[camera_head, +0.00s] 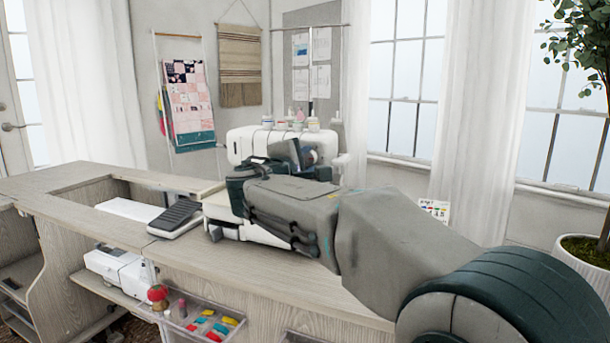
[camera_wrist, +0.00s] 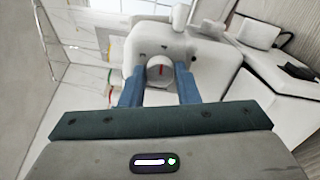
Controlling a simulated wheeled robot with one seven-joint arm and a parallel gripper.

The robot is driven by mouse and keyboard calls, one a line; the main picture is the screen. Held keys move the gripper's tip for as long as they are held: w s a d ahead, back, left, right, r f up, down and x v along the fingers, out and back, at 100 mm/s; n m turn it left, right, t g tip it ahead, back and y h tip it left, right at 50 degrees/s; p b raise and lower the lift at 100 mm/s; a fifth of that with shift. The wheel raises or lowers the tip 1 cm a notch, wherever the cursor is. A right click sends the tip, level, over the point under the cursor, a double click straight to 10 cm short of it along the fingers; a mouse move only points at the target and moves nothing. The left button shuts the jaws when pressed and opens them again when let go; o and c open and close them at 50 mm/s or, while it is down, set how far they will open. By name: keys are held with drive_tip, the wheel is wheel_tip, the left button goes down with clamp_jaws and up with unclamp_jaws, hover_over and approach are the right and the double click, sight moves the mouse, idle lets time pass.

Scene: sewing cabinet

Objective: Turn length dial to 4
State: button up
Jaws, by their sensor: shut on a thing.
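The white sewing machine (camera_head: 245,143) stands on the wooden cabinet top in the head view. My arm covers much of its front there. In the wrist view the machine body (camera_wrist: 160,42) fills the upper middle. A round pale dial (camera_wrist: 160,72) with a red mark on its face sits on that body. The red mark is close to upright in the picture. My gripper (camera_wrist: 160,77) has one blue finger on each side of the dial and is shut on it. Any numbers around the dial are too small to read. The head view does not show the dial clearly.
A grey foot pedal (camera_head: 176,217) lies on the cabinet top (camera_head: 60,181) to the left of my arm. Several small bottles stand on the machine. A clear drawer (camera_head: 200,322) with colourful spools is open below, beside a red pincushion (camera_head: 157,294).

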drive_tip(key=shift+m+b, duration=0.4)
drive_tip(key=shift+m, duration=0.1)
drive_tip(key=o, duration=1)
drive_tip(key=shift+c, duration=0.2)
drive_tip(key=p+v, duration=0.2)
drive_tip(key=v, duration=1.2)
drive_tip(key=shift+w+p, duration=0.1)
drive_tip(key=shift+p, duration=0.2)
